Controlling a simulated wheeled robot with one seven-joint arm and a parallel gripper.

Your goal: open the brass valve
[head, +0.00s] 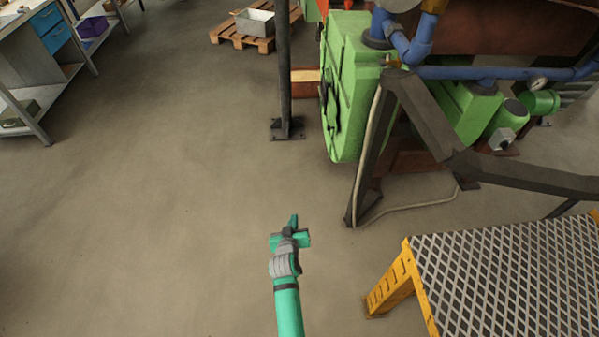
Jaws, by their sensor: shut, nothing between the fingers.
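My gripper (294,220) is teal and stands out over the bare floor at the lower middle of the head view. It is shut and empty, apart from everything around it. A small brass-coloured piece (389,62) shows at the top of the green machine, by the blue pipe; it may be the brass valve, but it is too small to tell its handle position.
A dark slanted frame (420,115) with a pale hose stands before the green machine (345,90). A yellow-framed mesh step (510,275) is at lower right. A dark post (284,70) rises left of the machine. A workbench (30,75) stands far left. The left floor is clear.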

